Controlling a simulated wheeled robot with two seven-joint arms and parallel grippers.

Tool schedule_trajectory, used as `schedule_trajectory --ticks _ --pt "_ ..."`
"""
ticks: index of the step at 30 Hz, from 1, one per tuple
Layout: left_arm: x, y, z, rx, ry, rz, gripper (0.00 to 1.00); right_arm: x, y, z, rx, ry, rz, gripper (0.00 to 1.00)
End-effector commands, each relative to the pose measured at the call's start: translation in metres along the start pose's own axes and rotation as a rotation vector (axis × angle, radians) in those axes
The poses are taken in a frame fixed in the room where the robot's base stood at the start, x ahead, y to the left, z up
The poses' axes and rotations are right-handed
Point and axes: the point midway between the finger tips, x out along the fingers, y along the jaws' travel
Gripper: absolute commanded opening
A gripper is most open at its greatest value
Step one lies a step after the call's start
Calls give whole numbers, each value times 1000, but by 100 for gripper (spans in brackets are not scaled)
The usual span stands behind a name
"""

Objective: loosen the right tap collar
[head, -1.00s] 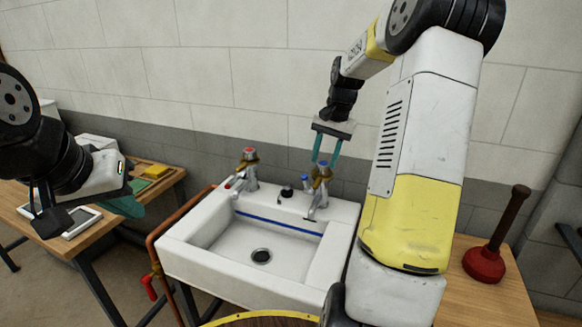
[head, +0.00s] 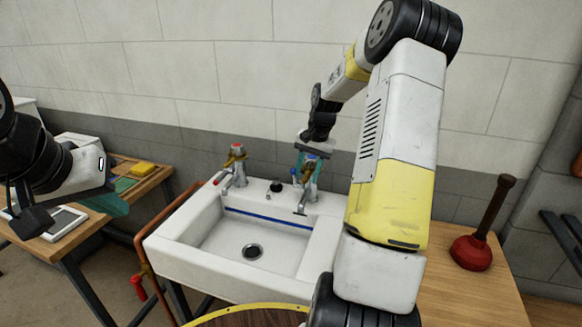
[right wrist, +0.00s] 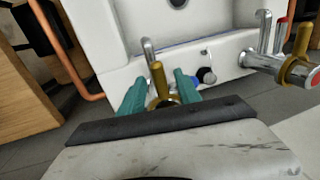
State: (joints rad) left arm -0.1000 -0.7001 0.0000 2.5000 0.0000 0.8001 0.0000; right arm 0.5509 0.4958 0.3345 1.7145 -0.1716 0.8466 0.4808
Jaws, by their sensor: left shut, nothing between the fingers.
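The right tap (head: 309,192) stands at the back right of the white sink, with a blue mark on top. Its brass collar (head: 305,173) is partly hidden by my right gripper (head: 312,163). In the right wrist view, the brass collar's arm (right wrist: 158,78) stands between the two teal fingers of that gripper (right wrist: 160,92). The fingers are apart, with a gap showing on each side of the brass. Whether they touch the collar lower down is hidden. My left gripper (head: 115,205) is shut and empty, over the left bench, away from the taps.
The sink (head: 190,255) has a left tap (head: 236,170) with a red mark and a black plug (head: 276,186) between the taps. A red plunger (head: 472,252) stands on the right bench. A copper pipe (head: 140,255) runs at the sink's left. The wall is close behind the taps.

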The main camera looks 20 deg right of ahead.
Motion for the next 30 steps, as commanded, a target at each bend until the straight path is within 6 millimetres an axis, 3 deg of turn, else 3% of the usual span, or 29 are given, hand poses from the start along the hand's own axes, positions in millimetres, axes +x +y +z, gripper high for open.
schedule_trajectory --ticks 1,7,30 --pt "0 0 0 0 0 0 0 0 0 0 0 0 0 40" --pt "0 0 0 0 0 0 0 0 0 0 0 0 0 0" --pt "0 0 0 0 0 0 0 -1 0 0 0 1 0 0"
